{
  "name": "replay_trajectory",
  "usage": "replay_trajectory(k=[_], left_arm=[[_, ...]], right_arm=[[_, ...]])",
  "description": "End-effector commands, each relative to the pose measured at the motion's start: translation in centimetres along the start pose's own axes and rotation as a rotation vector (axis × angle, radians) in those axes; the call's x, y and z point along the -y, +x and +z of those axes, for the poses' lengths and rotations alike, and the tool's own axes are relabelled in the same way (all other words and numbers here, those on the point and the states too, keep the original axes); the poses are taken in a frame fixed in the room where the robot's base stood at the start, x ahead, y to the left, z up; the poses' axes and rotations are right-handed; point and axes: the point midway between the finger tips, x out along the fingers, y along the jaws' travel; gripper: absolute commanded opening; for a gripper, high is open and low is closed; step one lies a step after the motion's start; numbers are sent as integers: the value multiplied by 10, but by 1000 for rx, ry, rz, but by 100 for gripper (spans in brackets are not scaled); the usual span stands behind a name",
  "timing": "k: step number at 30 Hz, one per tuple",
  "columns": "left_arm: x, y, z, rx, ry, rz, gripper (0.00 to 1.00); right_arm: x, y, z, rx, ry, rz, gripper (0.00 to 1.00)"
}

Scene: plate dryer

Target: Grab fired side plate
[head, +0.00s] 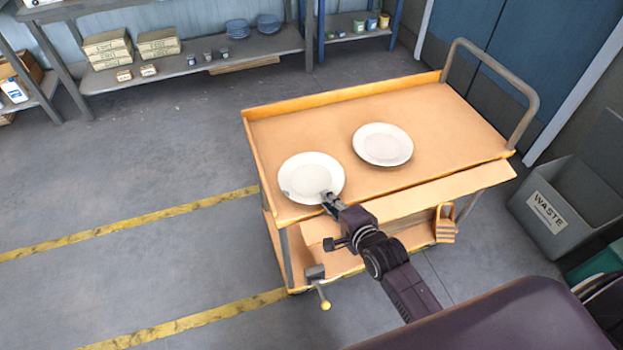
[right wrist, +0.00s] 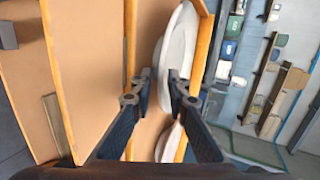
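Two white plates lie flat on the top of an orange-tan cart in the head view. The left plate (head: 311,178) is near the cart's left front corner, and the right plate (head: 382,144) is farther back. My right gripper (head: 328,197) is at the front rim of the left plate. In the right wrist view its fingertips (right wrist: 161,76) stand apart with the rim of this plate (right wrist: 180,45) between them. I see a gap, and contact is unclear. The other plate (right wrist: 172,143) shows partly behind the fingers. My left gripper is not in view.
The cart (head: 440,110) has a raised back lip, a handle (head: 530,85) at its right and a lower shelf. A waste bin (head: 560,205) stands to its right. Shelves with boxes (head: 107,48) and blue plates (head: 238,28) line the wall. Floor at left is clear.

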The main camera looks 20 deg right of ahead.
Motion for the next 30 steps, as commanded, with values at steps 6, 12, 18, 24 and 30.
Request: replay_trajectory(k=[6, 12, 18, 24, 30], left_arm=[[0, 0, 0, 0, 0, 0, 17], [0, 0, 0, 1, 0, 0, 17], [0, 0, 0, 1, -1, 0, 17], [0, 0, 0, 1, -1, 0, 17], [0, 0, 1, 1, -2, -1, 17]], right_arm=[[0, 4, 0, 0, 0, 1, 15], [0, 3, 0, 0, 0, 1, 2], [0, 3, 0, 0, 0, 1, 0], [2, 3, 0, 0, 0, -4, 0], [4, 2, 0, 0, 0, -5, 0]])
